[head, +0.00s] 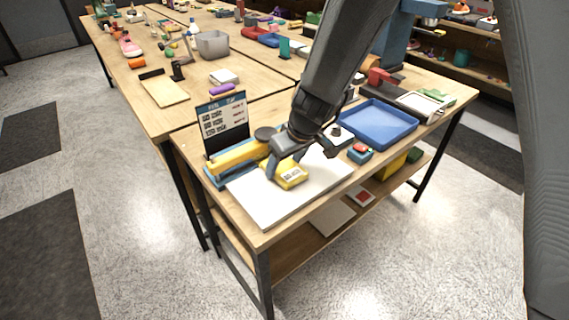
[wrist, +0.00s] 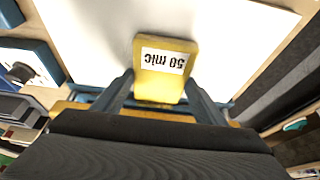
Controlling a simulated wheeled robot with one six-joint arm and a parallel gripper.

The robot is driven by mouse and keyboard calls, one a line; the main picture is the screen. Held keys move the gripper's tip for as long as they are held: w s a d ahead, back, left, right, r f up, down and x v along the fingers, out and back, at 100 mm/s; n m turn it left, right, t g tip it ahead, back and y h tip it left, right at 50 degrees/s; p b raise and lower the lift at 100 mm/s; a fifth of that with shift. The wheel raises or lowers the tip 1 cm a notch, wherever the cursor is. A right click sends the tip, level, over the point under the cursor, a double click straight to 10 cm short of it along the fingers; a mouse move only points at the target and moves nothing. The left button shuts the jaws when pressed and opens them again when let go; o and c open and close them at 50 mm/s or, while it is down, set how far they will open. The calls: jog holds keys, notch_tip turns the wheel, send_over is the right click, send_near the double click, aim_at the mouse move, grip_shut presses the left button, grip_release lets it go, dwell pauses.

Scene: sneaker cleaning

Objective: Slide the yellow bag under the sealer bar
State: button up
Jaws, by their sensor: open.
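The yellow bag (head: 293,176), with a white label, lies on a white board (head: 270,208) at the front of the table. In the wrist view the bag (wrist: 163,86) sits between the two fingers of my gripper (wrist: 160,80), its label reading "50 mic" upside down. My gripper (head: 284,168) is open and low over the board at the bag; I cannot tell whether either finger touches it. The sealer, with a yellow bar (head: 238,157) on a blue base (head: 214,178), stands just left of the bag. The bag's far end is partly hidden by my gripper.
A dark sign (head: 222,122) stands behind the sealer. A small blue box with a red top (head: 361,151) and a large blue tray (head: 378,122) are to the right. The front of the white board is clear.

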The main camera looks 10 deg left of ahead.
jog(key=o, duration=1.1)
jog(key=shift+o, duration=0.2)
